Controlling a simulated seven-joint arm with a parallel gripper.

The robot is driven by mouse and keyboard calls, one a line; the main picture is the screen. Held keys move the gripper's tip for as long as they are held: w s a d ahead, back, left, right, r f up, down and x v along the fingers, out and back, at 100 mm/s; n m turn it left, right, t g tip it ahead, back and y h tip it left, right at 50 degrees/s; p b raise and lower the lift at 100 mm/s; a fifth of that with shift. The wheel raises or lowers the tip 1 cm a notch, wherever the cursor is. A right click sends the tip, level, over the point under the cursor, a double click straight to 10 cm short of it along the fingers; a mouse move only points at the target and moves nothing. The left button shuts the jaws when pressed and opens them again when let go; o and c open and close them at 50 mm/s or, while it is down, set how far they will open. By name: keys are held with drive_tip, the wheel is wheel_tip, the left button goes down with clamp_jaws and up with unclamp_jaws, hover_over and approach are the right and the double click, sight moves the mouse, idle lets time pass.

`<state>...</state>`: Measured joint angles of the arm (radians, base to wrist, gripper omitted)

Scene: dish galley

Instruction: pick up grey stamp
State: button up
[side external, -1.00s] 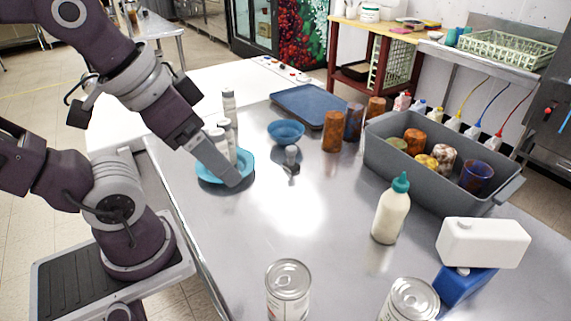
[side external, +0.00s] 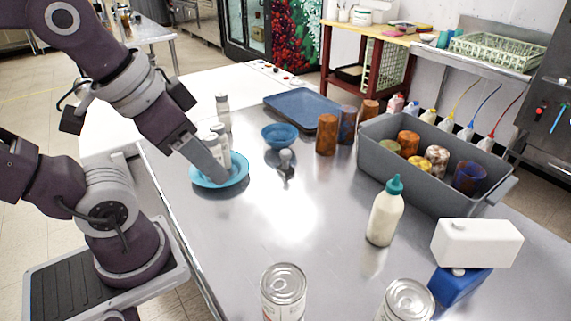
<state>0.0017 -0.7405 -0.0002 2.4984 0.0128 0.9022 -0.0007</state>
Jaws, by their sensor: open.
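The grey stamp (side external: 286,163) stands on the steel table, with a rounded knob on top and a darker base. It is just right of a blue plate (side external: 240,176) and in front of a blue bowl (side external: 281,137). My gripper (side external: 216,176) is open, seen from the side, and points down to the right over the plate. It is left of the stamp and apart from it. The gap between its fingers is hidden from this side. White bottles (side external: 223,145) stand at the plate behind my gripper, partly covered by it.
A grey bin (side external: 430,188) of cups stands at the right, with brown cups (side external: 327,134) beside it. A blue tray (side external: 300,107) lies at the back. A teal-capped bottle (side external: 384,212) and cans (side external: 284,291) stand in front. The table around the stamp's front is clear.

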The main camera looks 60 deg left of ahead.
sight(285, 164)
drive_tip(key=w+a+f+m+g+y, duration=0.3)
drive_tip(key=w+a+f+m+y, duration=0.15)
drive_tip(key=a, duration=0.35)
drive_tip(key=w+a+f+m+g+y, duration=0.2)
drive_tip(key=w+a+f+m+y, duration=0.15)
drive_tip(key=a+m+y, duration=0.35)
drive_tip(key=w+f+m+t, duration=0.2)
drive_tip(key=w+f+m, duration=0.2)
drive_tip(key=w, duration=0.1)
drive_tip(key=w+f+m+t, duration=0.3)
drive_tip(key=w+f+m, duration=0.2)
drive_tip(key=w+f+m+t, duration=0.2)
drive_tip(key=w+f+m, duration=0.2)
drive_tip(key=w, duration=0.1)
drive_tip(key=shift+d+f+m+t+h, duration=0.25)
drive_tip(key=shift+d+m+t+h, duration=0.05)
drive_tip(key=shift+m+h, duration=0.05)
drive_tip(key=x, duration=0.6)
drive_tip(key=shift+w+d+f, duration=0.1)
drive_tip(key=shift+w+f, duration=0.15)
drive_tip(key=shift+f, duration=0.05)
drive_tip(key=shift+w+a+f, duration=0.2)
drive_tip(key=shift+w+a, duration=0.1)
drive_tip(key=shift+a, duration=0.05)
clamp_jaws()
